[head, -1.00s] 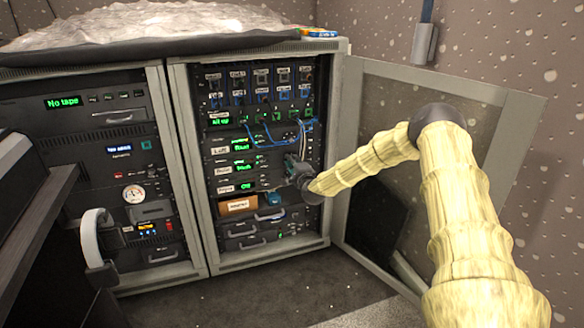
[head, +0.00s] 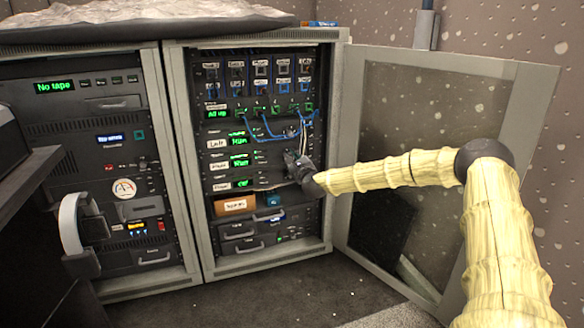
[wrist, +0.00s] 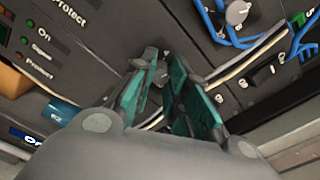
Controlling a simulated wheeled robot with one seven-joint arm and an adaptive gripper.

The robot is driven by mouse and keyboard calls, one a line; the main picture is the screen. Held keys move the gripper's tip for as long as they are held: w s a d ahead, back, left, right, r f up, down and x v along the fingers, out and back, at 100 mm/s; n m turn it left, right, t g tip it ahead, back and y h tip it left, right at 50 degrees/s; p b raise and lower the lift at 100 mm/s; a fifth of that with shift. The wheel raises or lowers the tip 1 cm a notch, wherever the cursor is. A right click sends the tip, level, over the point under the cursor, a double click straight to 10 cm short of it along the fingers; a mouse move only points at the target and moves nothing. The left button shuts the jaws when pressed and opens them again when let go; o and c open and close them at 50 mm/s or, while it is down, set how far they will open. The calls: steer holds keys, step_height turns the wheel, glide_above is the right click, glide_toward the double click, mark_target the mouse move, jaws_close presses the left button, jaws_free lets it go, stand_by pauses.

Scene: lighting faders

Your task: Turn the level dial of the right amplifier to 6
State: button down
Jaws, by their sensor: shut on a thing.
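A stack of black amplifiers (head: 258,167) with green displays sits in the right-hand rack. The top one reads "Left"; the labels below it are too blurred to tell which is the right amplifier. In the head view, my gripper (head: 298,160) is at the right side of these front panels. In the wrist view, my gripper (wrist: 165,80) has its teal-padded fingers close around a small part at the panel. It is shut on a dial, mostly hidden between the fingers; its setting cannot be read.
Blue cables (head: 270,133) and another knob (wrist: 237,12) lie close to my gripper. Pale cables run past the fingers. The rack's mesh door (head: 400,140) stands open to the right. An orange-brown box (head: 235,204) is lower in the rack.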

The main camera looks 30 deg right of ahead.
steer(key=shift+s+d+f+m+b, duration=0.1)
steer(key=shift+d+f+m+b, duration=0.1)
steer(key=shift+m+b, duration=0.4)
steer(key=shift+d+f+m+b, duration=0.15)
steer(key=shift+d+m+b, duration=0.05)
steer(key=shift+m+b, duration=0.35)
steer(key=c, duration=1.4)
jaws_free()
steer(key=shift+s+d, duration=0.1)
steer(key=shift+o, duration=0.3)
steer(key=shift+w+a+r, duration=0.2)
steer(key=shift+a, duration=0.25)
steer(key=v, duration=1.2)
steer(key=shift+d, duration=0.15)
steer(key=shift+f, duration=0.2)
